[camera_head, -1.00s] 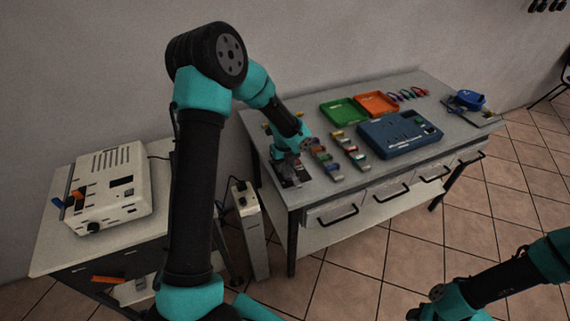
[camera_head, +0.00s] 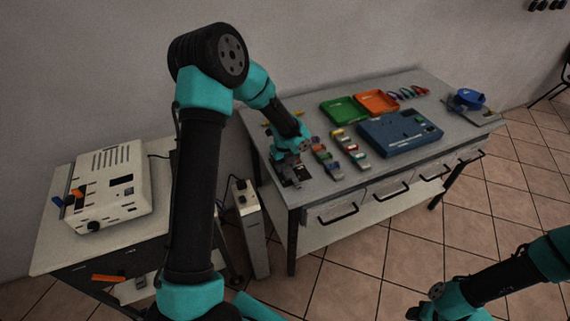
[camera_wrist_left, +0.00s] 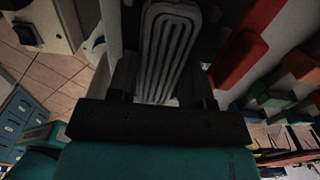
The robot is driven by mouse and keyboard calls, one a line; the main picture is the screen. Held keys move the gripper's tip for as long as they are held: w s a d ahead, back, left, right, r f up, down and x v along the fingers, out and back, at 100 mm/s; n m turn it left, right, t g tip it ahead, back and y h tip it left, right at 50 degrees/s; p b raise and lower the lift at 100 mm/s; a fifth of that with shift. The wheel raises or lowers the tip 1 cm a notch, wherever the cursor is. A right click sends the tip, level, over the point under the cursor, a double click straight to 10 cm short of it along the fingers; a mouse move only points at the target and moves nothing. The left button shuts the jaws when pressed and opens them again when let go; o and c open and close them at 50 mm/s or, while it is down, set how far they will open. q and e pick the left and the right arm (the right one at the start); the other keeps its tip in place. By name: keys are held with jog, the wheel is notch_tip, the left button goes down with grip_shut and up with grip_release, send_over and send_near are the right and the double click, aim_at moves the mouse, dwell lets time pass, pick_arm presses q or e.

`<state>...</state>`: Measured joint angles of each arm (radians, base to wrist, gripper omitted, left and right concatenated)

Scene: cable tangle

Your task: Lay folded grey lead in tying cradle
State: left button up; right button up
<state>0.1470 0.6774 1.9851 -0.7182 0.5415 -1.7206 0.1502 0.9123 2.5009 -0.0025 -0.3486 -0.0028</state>
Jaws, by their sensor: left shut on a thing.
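The folded grey lead (camera_wrist_left: 168,45) shows in the left wrist view as long, flat, parallel loops. My left gripper (camera_wrist_left: 165,78) is shut on it, with a dark finger on each side. In the head view, my left gripper (camera_head: 290,163) is low over the near left corner of the workbench. A dark fixture (camera_head: 297,180) lies on the bench right beneath it. It may be the tying cradle, but the gripper covers much of it. I cannot tell whether the lead touches it.
Rows of small coloured blocks (camera_head: 326,160) stand just right of my left gripper. Beyond are a blue case (camera_head: 385,140), a green tray (camera_head: 340,110) and an orange tray (camera_head: 377,101). A beige box-shaped device (camera_head: 108,190) stands on the left table. The bench's front strip is clear.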

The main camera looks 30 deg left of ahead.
pick_arm(q)
jog(key=o, duration=1)
jog(key=shift+r, duration=0.1)
jog(key=shift+r, duration=4.4)
jog(key=shift+d, duration=0.1)
